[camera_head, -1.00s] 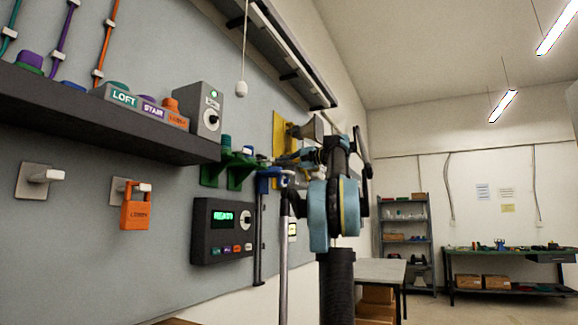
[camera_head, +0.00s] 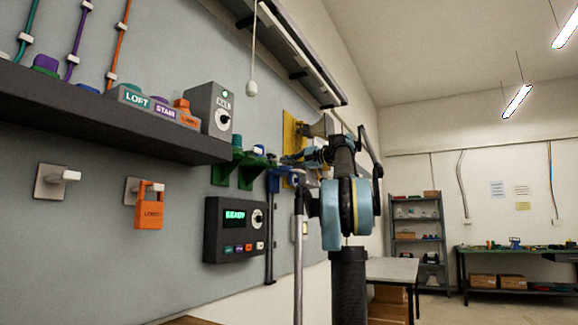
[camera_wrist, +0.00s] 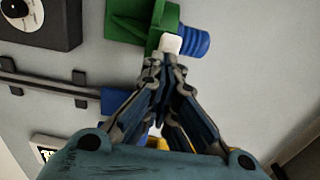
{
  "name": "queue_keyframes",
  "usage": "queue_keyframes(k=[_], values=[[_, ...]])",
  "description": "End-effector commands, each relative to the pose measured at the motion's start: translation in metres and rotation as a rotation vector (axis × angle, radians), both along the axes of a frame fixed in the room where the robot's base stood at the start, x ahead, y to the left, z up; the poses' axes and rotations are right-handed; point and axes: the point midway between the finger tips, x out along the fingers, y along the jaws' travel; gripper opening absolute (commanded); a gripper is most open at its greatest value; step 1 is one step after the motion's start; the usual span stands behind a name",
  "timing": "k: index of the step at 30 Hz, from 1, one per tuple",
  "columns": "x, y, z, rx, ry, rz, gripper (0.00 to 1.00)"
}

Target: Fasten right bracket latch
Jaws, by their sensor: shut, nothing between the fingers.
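The right green bracket (camera_head: 248,176) is on the grey wall panel beside another green bracket (camera_head: 222,174). A small white piece (camera_head: 258,150), perhaps its latch, sits on its right side. In the wrist view the green bracket (camera_wrist: 143,20) is at the top, with the white piece (camera_wrist: 170,44) and a ribbed blue knob (camera_wrist: 195,43) beside it. My gripper (camera_wrist: 165,62) is shut and empty. Its tips are just below the white piece in that picture; I cannot tell whether they touch. In the head view my gripper (camera_head: 284,160) is small, just right of the bracket.
A dark box with a READY screen (camera_head: 234,229) is below the brackets. A dark shelf (camera_head: 90,112) with labelled buttons is to the left. An orange padlock (camera_head: 150,207) hangs on a wall hook. A pull cord (camera_head: 252,87) hangs above. A yellow plate (camera_head: 292,135) is behind my gripper.

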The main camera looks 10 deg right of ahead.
Motion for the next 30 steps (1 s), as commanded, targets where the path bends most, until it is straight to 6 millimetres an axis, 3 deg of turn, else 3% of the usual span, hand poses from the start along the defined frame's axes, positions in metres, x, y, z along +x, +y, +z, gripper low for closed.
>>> queue_keyframes(k=[11, 30], values=[[-0.008, -0.011, 0.000, 0.001, 0.000, 0.004, 0.00], [-0.064, -0.089, -0.001, 0.001, 0.001, 0.014, 0.00]])
